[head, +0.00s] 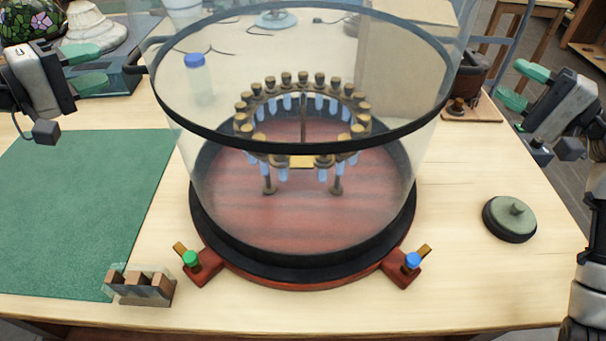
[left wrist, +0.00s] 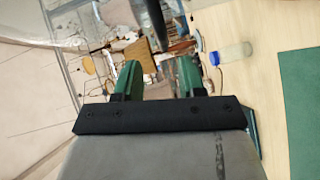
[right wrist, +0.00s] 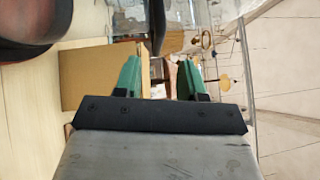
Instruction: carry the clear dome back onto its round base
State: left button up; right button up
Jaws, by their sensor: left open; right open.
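The clear dome (head: 215,138) stands upright over its round red base (head: 300,284). A black band around the dome's lower edge appears to rest on the base all round; a small gap there would be hard to tell. A ring of brass posts with blue tubes (head: 303,85) shows inside, through the clear wall. My left gripper (head: 88,67) is open and empty, left of the dome's left black handle (head: 140,70). My right gripper (head: 522,85) is open and empty, right of the dome's right handle (head: 473,62). Both look apart from the handles.
Latch blocks with a green knob (head: 191,259) and a blue knob (head: 413,261) stick out at the base's front. A green mat (head: 80,200) and a slotted wooden block (head: 140,287) lie left. A round lidded weight (head: 510,218) stands right. A cardboard box (head: 405,65) is behind.

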jog(key=shift+v, duration=2.1)
